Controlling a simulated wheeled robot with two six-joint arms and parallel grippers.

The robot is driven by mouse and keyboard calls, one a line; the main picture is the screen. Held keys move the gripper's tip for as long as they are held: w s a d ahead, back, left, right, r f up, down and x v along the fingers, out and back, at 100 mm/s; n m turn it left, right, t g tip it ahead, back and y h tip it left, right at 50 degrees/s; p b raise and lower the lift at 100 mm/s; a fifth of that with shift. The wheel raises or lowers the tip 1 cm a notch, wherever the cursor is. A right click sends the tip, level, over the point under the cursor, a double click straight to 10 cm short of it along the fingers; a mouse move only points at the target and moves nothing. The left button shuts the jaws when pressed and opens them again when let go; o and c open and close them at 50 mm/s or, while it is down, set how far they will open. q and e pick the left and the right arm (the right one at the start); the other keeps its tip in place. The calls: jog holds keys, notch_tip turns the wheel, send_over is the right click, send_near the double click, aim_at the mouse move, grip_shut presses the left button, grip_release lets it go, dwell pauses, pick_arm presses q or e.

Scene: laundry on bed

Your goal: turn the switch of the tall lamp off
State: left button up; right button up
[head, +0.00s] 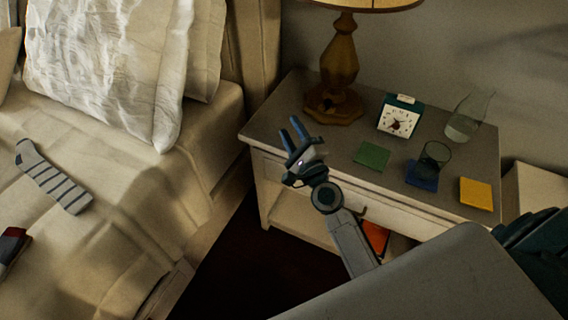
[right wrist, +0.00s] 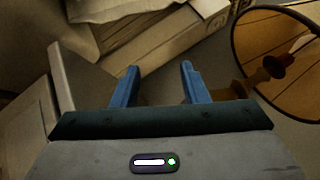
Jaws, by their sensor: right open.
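A lamp (head: 341,65) with a turned, brown-gold base stands at the back left of the nightstand; the top of its shade (head: 370,3) is cut off by the frame. The right wrist view shows into the shade (right wrist: 262,40) at right, with a dark red and pale fitting (right wrist: 274,66) inside. I cannot make out the switch, nor tell whether the lamp is lit. My right gripper (head: 292,132) is open and empty, in front of and left of the lamp base, apart from it. It also shows in the right wrist view (right wrist: 160,72). My left gripper is not in view.
The nightstand (head: 285,108) also holds a clock (head: 400,117), a glass carafe (head: 468,115), a dark tumbler (head: 434,157), and green (head: 372,155), blue (head: 420,177) and yellow (head: 476,194) squares. A bed (head: 150,215) with pillows, a striped sock (head: 52,178) is at left.

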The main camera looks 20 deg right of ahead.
pick_arm(q)
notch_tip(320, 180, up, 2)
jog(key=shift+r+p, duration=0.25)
jog(key=shift+p, duration=0.75)
pick_arm(e)
jog(key=s+a+f+n+g+y, duration=0.4)
jog(key=s+n, duration=0.3)
jog(key=n, duration=0.3)
jog(key=shift+a+g+y, duration=0.65)
jog(key=shift+g+y, duration=0.05)
jog(key=shift+y, duration=0.2)
